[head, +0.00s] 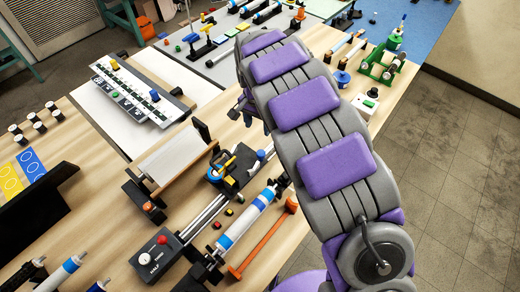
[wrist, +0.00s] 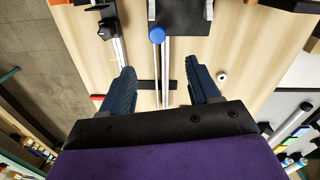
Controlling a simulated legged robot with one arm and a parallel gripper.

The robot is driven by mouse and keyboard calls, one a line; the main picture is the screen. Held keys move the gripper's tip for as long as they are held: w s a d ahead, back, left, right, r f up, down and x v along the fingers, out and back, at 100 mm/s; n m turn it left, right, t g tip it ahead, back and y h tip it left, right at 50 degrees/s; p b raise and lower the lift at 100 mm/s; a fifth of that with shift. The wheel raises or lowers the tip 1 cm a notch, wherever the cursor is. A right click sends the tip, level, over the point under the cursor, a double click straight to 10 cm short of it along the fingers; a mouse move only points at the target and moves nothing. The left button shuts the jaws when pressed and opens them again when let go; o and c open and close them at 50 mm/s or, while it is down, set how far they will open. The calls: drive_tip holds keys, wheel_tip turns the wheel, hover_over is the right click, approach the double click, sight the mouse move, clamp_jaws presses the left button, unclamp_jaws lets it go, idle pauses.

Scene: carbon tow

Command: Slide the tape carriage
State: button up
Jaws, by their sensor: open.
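The tape carriage appears to be the black block with blue and yellow parts (head: 232,166) on a pair of silver rails (head: 203,217) in the head view. In the wrist view, a dark block with a blue round knob (wrist: 157,35) sits at the top middle, over two parallel rails (wrist: 166,65); it looks like the same carriage. My gripper (wrist: 162,88) is open and empty, its two dark blue fingers spread on either side of the rails. The knob lies beyond the fingertips, apart from them. In the head view my arm hides most of the gripper.
A black control box with a red button (head: 152,259) stands at the near end of the rails. A blue-and-white roller (head: 245,220) and an orange bar (head: 262,240) lie right of them. A pale panel stand (head: 176,158) stands left. A white ring (wrist: 221,76) lies beside one finger.

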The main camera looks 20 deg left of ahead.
sight(261, 152)
drive_tip(key=f, duration=0.9)
drive_tip(key=d+f+b, duration=0.1)
drive_tip(key=f, duration=0.4)
clamp_jaws()
